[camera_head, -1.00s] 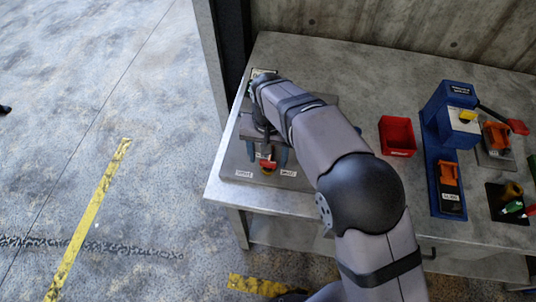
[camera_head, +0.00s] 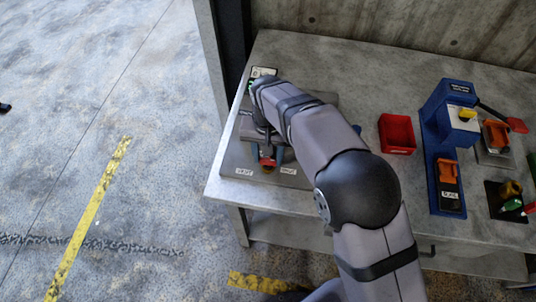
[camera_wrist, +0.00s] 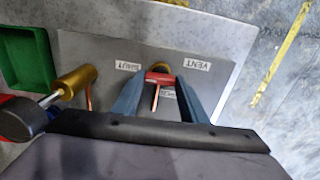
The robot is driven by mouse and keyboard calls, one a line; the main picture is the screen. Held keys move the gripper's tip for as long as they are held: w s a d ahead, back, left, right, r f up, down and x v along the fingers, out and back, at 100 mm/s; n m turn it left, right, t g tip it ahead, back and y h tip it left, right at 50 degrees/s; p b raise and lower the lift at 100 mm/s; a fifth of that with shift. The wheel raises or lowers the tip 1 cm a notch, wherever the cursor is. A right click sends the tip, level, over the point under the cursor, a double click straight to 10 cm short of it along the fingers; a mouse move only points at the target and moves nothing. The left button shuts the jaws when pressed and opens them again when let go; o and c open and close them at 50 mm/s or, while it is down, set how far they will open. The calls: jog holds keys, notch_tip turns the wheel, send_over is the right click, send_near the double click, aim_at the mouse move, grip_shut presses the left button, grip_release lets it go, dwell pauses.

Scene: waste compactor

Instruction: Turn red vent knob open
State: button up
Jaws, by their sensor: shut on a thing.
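The red knob (camera_wrist: 158,77) sits on a brass stem between the labels SHUT and VENT on a grey panel. In the head view the knob (camera_head: 267,163) shows only in part at the panel's front. My gripper (camera_wrist: 160,80) comes down over the knob with one blue-grey finger on each side, shut on it. In the head view my gripper (camera_head: 267,155) is largely hidden behind my arm. The VENT label (camera_wrist: 197,65) is right of the knob in the wrist view; the SHUT label (camera_wrist: 128,66) is left.
In the wrist view a brass cylinder (camera_wrist: 76,83) and a green bin (camera_wrist: 28,58) lie to the left. In the head view a red bin (camera_head: 397,134) and a blue lever device (camera_head: 443,140) stand right of my arm. The table's left edge is close to the panel.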

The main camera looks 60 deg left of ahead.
jog(key=shift+n, duration=0.3)
jog(key=n, duration=0.3)
jog(key=shift+n, duration=0.3)
jog(key=n, duration=0.4)
jog(key=shift+a+r+n, duration=0.1)
jog(key=shift+n, duration=0.2)
jog(key=n, duration=0.8)
jog(key=shift+n, duration=0.3)
jog(key=o, duration=1)
jog(key=shift+o, duration=0.2)
